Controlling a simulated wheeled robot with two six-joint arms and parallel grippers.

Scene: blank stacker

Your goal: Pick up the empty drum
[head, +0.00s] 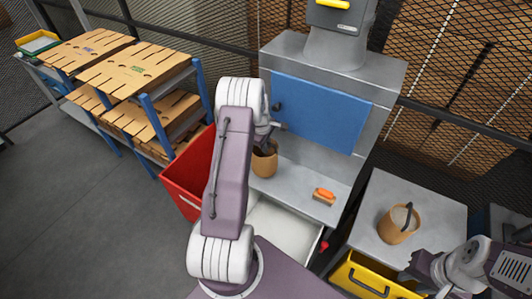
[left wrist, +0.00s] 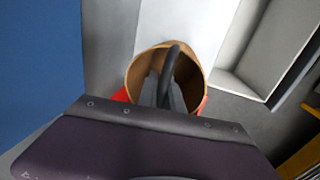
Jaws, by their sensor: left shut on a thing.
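A tan drum (head: 265,162) is at the left end of the grey machine's bench, partly hidden by my left arm. In the left wrist view the drum (left wrist: 137,75) is seen from above; the inside that shows looks empty. My left gripper (left wrist: 164,92) is shut on its dark arched handle (left wrist: 172,50), with the fingers over the drum's mouth. I cannot tell whether the drum touches the bench. A second tan drum (head: 397,226) with a raised handle stands on the right grey table and seems to hold something pale. My right gripper (head: 414,267) is at the lower right, its jaws unclear.
An orange brush-like object (head: 324,196) lies on the machine's bench (head: 300,180) below a blue panel (head: 322,110). A red bin (head: 190,178) stands left of the bench, and a yellow bin (head: 365,280) is at the front right. Blue-framed racks with cardboard blanks (head: 130,75) stand at left.

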